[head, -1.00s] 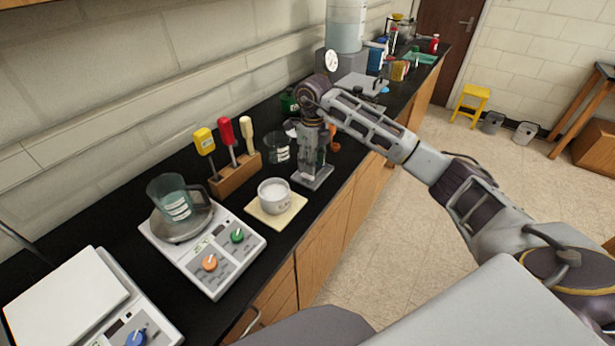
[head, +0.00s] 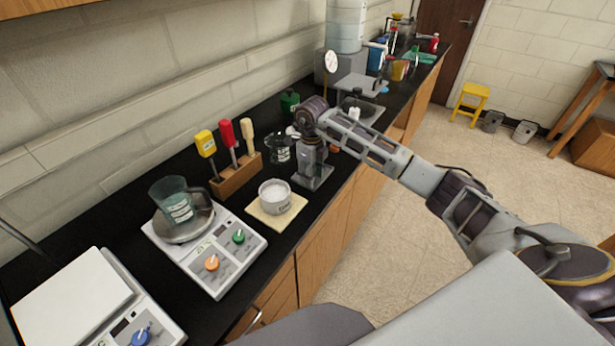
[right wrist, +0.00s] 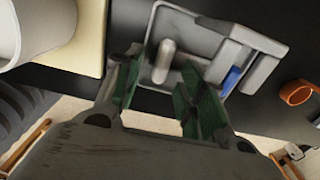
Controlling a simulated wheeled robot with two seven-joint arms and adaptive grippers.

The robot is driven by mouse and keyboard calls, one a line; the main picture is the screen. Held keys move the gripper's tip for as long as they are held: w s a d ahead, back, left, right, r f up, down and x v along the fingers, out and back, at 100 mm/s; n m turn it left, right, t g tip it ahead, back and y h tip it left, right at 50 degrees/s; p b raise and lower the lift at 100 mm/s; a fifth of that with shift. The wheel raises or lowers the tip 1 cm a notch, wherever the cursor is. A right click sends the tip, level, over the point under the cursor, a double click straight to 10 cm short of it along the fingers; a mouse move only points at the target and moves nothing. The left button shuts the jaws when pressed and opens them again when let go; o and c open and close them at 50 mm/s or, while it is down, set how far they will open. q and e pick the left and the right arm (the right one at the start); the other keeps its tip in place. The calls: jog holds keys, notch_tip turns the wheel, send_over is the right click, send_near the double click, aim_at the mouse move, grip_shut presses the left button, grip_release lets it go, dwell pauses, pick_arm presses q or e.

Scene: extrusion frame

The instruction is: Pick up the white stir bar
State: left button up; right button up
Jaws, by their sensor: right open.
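The white stir bar (right wrist: 165,60) lies in a grey compartmented tray (right wrist: 205,22) in the right wrist view. My right gripper (right wrist: 160,80), with green finger pads, is open above the tray. Its fingers are on either side of the stir bar's near end, and I see no contact. In the head view my right gripper (head: 314,166) points down over the tray (head: 316,184) on the black bench, and the stir bar is hidden there. My left gripper is in neither current view.
A white tub (head: 275,196) on a pale pad stands left of the tray. A screwdriver rack (head: 236,176), a small beaker (head: 279,150) and a hotplate (head: 228,260) with a beaker are nearby. An orange ring-shaped item (right wrist: 297,92) is right of the tray.

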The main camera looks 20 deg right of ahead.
jog(key=shift+f, duration=0.1)
jog(key=shift+c, duration=0.2)
jog(key=c, duration=0.8)
notch_tip(320, 180, up, 10)
jog(key=b, duration=0.1)
jog(key=shift+b, duration=0.4)
dwell(0.4)
